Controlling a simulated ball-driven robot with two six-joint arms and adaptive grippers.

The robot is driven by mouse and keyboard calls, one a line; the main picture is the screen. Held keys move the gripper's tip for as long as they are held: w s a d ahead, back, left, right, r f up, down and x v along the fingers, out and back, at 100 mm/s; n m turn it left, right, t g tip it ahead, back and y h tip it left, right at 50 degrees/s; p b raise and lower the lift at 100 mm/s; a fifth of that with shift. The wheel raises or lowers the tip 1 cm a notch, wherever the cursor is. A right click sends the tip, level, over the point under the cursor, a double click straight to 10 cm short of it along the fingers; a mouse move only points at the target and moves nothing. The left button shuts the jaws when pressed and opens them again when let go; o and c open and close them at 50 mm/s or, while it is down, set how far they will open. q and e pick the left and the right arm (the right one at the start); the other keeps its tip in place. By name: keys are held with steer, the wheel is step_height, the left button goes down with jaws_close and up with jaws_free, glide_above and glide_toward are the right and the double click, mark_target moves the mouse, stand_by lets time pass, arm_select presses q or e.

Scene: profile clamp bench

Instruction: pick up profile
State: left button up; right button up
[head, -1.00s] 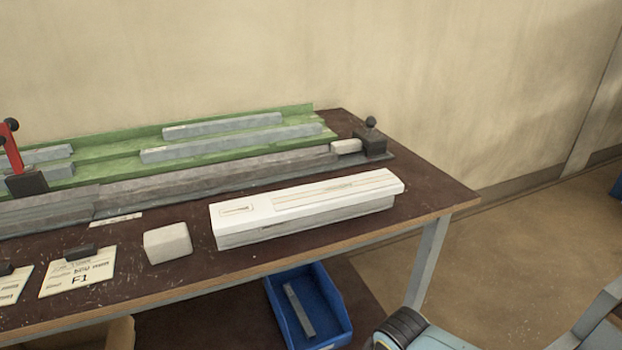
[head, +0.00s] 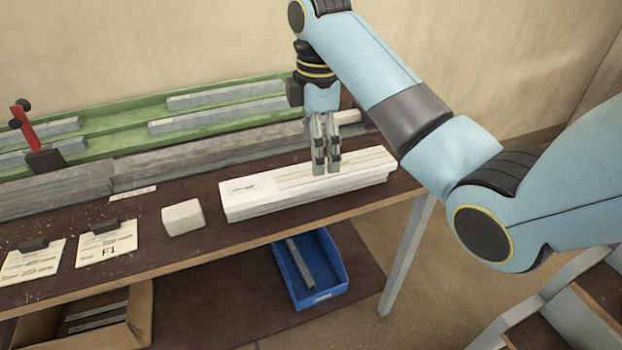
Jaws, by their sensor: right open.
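Several grey profiles lie in the green tray (head: 110,117) at the back of the bench, among them a front right one (head: 215,115) and a rear right one (head: 212,95). Another grey bar (head: 300,264) lies in the blue bin below the bench. My right gripper (head: 326,170) points down, open and empty, with its fingertips over the top of the long white block (head: 252,191). I cannot tell whether they touch it. My right arm hides the right end of the tray. My left gripper is not in view.
A long grey clamp rail (head: 180,165) runs in front of the tray, with a red-handled clamp (head: 27,130) at left. A small pale block (head: 183,217) and label cards (head: 107,242) lie in front. The blue bin (head: 335,282) and a cardboard box (head: 140,325) are below.

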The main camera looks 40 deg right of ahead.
mark_target(312, 178)
steer(key=shift+w+r+n, duration=0.3)
steer(key=shift+w+r, duration=0.25)
steer(key=shift+w, duration=0.15)
steer(key=shift+w+d, duration=0.1)
steer(key=shift+w, duration=0.1)
step_height(312, 178, down, 5)
steer(key=b, duration=0.5)
steer(key=shift+f, duration=0.2)
step_height(312, 178, down, 5)
steer(key=shift+s+r, duration=0.1)
steer(key=shift+s, duration=0.05)
steer(key=shift+c, duration=0.2)
steer(key=c, duration=1.6)
